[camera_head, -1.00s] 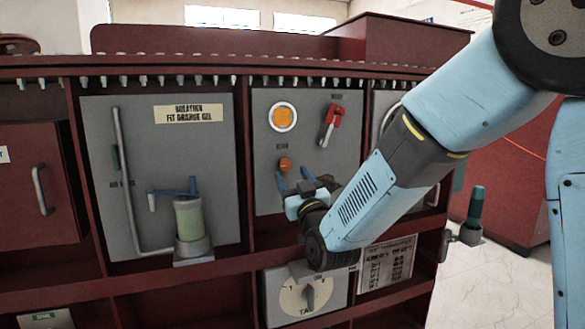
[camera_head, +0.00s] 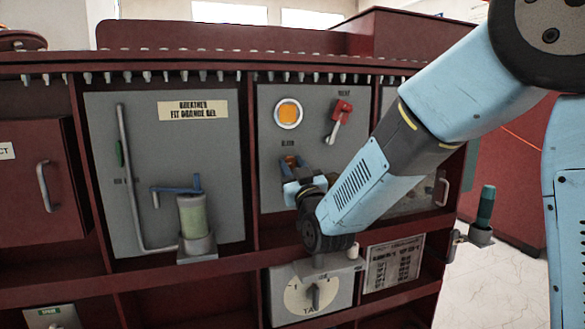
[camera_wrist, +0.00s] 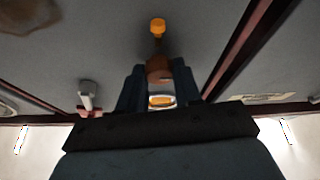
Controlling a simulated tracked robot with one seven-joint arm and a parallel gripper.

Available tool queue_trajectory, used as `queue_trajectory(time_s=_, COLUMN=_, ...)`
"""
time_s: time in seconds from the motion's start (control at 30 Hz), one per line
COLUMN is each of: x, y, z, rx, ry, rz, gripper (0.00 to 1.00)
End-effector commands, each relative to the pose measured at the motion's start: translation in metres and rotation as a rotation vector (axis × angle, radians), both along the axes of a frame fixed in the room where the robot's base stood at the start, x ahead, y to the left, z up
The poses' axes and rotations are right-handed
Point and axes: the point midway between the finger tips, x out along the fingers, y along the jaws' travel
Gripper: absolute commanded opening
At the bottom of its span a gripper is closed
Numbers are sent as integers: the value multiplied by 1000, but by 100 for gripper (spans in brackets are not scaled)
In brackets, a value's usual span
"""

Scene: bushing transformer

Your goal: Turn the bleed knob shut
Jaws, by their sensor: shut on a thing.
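The bleed knob (camera_head: 291,160) is a small orange-brown knob on the grey panel, below the round orange sight glass. In the head view it is mostly covered by my gripper (camera_head: 295,168). In the wrist view the brown knob (camera_wrist: 159,69) sits between the two dark fingers of my gripper (camera_wrist: 158,76), which are shut on it. A small orange fitting (camera_wrist: 157,27) stands out from the panel just past the knob. How far the knob is turned cannot be told.
A breather with a green cylinder (camera_head: 194,216) is on the left panel. A tap dial box (camera_head: 285,292) sits below my wrist. Red cabinet dividers frame the panel.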

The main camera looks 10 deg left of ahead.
Motion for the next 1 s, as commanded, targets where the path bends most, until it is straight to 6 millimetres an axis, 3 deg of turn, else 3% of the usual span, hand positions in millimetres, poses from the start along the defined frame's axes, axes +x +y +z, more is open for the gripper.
queue_trajectory(time_s=0.27, x=0, y=0, z=0, rx=0, ry=0, rz=0, gripper=3)
queue_trajectory(time_s=0.67, x=0, y=-1, z=0, rx=77, ry=46, rz=-1, gripper=3)
queue_trajectory(time_s=1.0, x=0, y=0, z=1, rx=313, ry=189, rz=-3, gripper=3)
